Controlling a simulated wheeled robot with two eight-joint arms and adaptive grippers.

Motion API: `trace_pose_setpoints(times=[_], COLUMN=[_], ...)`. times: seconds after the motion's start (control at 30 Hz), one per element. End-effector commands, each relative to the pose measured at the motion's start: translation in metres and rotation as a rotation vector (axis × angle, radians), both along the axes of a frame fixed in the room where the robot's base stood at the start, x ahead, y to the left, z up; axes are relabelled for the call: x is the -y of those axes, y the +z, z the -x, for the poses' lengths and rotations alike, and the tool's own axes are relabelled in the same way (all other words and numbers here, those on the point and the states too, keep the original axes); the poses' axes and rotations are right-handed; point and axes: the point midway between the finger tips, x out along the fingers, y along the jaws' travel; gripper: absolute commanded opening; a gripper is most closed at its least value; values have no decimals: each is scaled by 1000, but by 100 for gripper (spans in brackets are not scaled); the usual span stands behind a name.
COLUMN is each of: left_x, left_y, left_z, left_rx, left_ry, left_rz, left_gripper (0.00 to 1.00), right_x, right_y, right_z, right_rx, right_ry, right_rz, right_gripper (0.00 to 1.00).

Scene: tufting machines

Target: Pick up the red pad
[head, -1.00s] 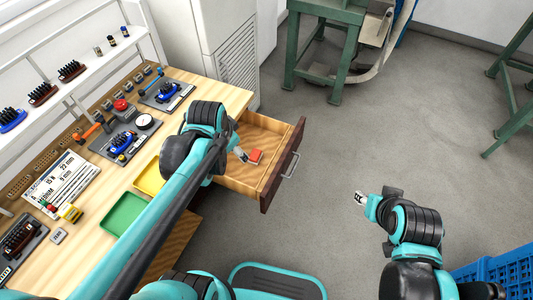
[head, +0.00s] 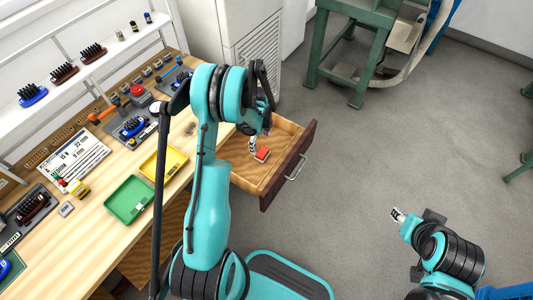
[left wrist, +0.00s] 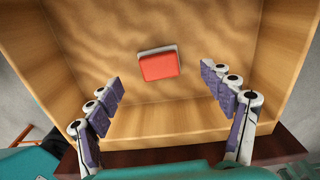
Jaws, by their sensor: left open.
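The red pad (head: 262,154) lies flat in the open wooden drawer (head: 290,128). In the left wrist view the red pad (left wrist: 159,65) has a pale edge along its far side and sits on the drawer floor. My left gripper (left wrist: 163,85) is open, its two fingers spread to the left and right of the pad and nearer the camera, not touching it. In the head view my left gripper (head: 252,145) hangs over the drawer, just left of the pad, partly hidden by its own arm. My right gripper (head: 398,215) is far to the right over the floor; its jaws are too small to judge.
The workbench left of the drawer holds a green tray (head: 128,218), a yellow tray (head: 163,178) and several brushes and tools. The drawer's dark front (head: 293,165) and side walls surround the pad.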

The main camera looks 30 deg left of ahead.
Motion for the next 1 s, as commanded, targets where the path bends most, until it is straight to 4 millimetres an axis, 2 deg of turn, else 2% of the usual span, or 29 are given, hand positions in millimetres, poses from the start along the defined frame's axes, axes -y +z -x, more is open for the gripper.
trace_pose_setpoints(times=[0.1,0.27,0.5,0.77,0.97,1.0], left_x=[0,1,3,3,3,3], left_y=[-17,-31,-67,-68,-68,-68], left_z=[0,1,3,3,3,3], left_rx=[0,1,1,1,1,1], left_ry=[1,2,3,3,3,3], left_rz=[0,0,0,0,-1,0], left_gripper=[81,81,81,81,28,28], right_x=[0,0,0,0,0,0], right_y=[-9,-17,-38,-37,-37,-37], right_z=[0,0,0,0,0,0], right_rx=[0,0,0,0,0,0], right_ry=[0,0,0,0,0,0], right_rz=[0,0,0,0,0,0], right_gripper=[40,40,40,40,40,40])
